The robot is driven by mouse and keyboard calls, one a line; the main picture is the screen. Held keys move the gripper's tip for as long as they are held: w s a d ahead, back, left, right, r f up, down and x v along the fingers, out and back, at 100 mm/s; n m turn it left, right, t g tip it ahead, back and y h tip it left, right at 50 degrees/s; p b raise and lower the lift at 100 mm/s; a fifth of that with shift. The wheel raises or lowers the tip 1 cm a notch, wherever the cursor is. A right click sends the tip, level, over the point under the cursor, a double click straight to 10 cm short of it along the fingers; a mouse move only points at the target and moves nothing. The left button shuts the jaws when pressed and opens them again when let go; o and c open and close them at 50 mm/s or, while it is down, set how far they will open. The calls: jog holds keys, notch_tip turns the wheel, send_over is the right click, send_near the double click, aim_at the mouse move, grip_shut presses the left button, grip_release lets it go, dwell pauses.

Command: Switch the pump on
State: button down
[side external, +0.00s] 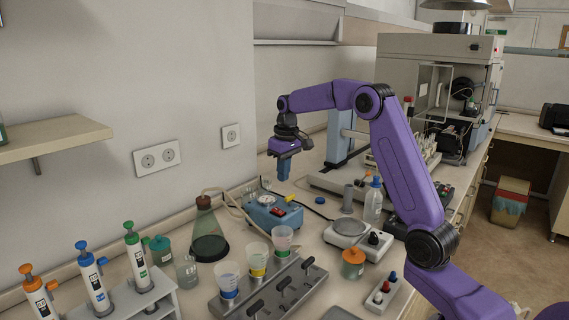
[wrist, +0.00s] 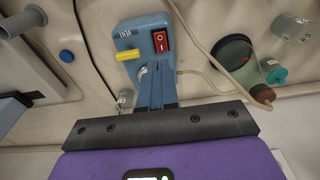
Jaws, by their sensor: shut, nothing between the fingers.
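The pump is a blue box (side external: 268,216) on the bench in the middle of the side view. It has a red rocker switch (side external: 277,211) and a yellow part on it. In the wrist view the pump (wrist: 128,28) is at top centre, with the red switch (wrist: 160,42) marked by white symbols and the yellow part (wrist: 127,55) to its left. My gripper (side external: 283,176) points down above and just behind the pump, apart from it. Its blue fingers (wrist: 155,72) are shut and empty, below the switch in the wrist view.
A rack of cups (side external: 262,292) is in front. Wall sockets (side external: 156,158) are behind.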

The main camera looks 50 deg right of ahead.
aim_at(275, 208)
jog(key=shift+s+r, duration=0.15)
jog(key=shift+r, duration=0.65)
jog(key=shift+s+r, duration=0.1)
jog(key=shift+r, duration=0.7)
jog(key=shift+w, duration=0.1)
jog(key=shift+w+r+t, duration=0.15)
jog(key=shift+w+t, duration=0.25)
jog(key=shift+w, duration=0.2)
jog(key=f, duration=0.4)
jog(key=w+f, duration=0.1)
jog(key=f, duration=0.4)
jog(key=w+f, duration=0.1)
jog(key=f, duration=0.4)
jog(key=shift+w, duration=0.1)
